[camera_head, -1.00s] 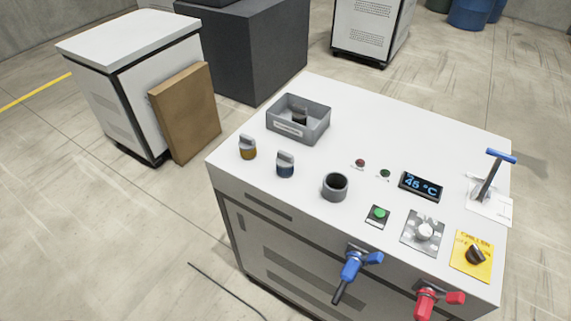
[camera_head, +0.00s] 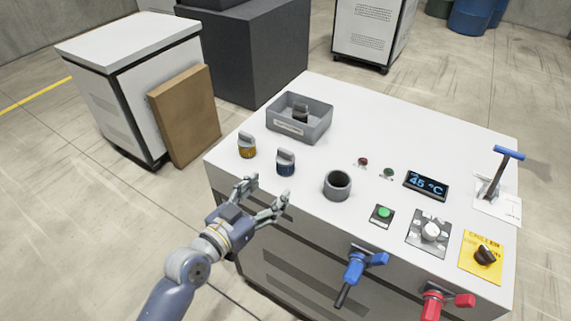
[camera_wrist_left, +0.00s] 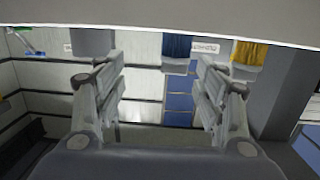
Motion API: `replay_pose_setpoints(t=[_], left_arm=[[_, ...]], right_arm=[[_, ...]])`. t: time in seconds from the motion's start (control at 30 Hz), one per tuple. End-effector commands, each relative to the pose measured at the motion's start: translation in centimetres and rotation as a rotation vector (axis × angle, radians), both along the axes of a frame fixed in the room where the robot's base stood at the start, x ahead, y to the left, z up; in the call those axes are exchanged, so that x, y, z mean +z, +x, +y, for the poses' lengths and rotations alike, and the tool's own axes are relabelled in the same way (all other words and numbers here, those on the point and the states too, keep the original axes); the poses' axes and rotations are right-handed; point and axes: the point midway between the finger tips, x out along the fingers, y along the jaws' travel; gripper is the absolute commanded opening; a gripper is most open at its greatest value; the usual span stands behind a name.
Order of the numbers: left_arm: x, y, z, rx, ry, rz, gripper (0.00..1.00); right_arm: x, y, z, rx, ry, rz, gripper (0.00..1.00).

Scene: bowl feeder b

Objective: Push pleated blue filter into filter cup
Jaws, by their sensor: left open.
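The pleated blue filter (camera_head: 286,168) with a grey top stands upright on the white table, left of the filter cup (camera_head: 337,187). The cup is an open dark grey cylinder; its interior looks empty. In the left wrist view, the blue filter (camera_wrist_left: 177,48) shows between the finger lines and a grey cylinder, likely the cup (camera_wrist_left: 92,42), shows at upper left. My left gripper (camera_head: 264,194) is open and empty at the table's front edge, just short of the blue filter and not touching it. My right gripper is not in view.
A yellow-brown pleated filter (camera_head: 247,148) stands left of the blue one. A grey bin (camera_head: 318,133) holding a dark-and-grey part sits behind. A green button (camera_head: 382,213), a dial (camera_head: 430,232), and blue (camera_head: 357,265) and red (camera_head: 436,303) valve handles lie to the right.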

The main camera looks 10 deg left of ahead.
Motion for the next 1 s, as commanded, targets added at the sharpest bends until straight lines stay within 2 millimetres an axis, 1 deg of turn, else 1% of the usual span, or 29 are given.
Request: replay_pose_setpoints(t=[0.03, 0.13, 0.27, 0.5, 0.77, 1.0], left_arm=[[0.6, 0.7, 0.5, 0.016, -0.013, -0.035, 0.64], [2.2, 1.4, 0.9, 0.035, -0.034, -0.091, 0.64], [2.9, 2.6, 0.8, 0.045, -0.046, -0.112, 0.64], [2.8, 5.9, -0.5, 0.044, -0.044, -0.11, 0.64], [2.5, 7.6, -1.1, 0.044, -0.043, -0.109, 0.64], [2.1, 10.5, -2.0, 0.044, -0.044, -0.11, 0.64]], right_arm=[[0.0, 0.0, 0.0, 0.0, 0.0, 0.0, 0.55], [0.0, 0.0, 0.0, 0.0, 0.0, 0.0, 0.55], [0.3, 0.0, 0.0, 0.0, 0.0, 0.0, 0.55], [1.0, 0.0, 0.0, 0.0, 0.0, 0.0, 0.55], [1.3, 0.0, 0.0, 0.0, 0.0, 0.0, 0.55], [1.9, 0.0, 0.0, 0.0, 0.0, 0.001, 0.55]])
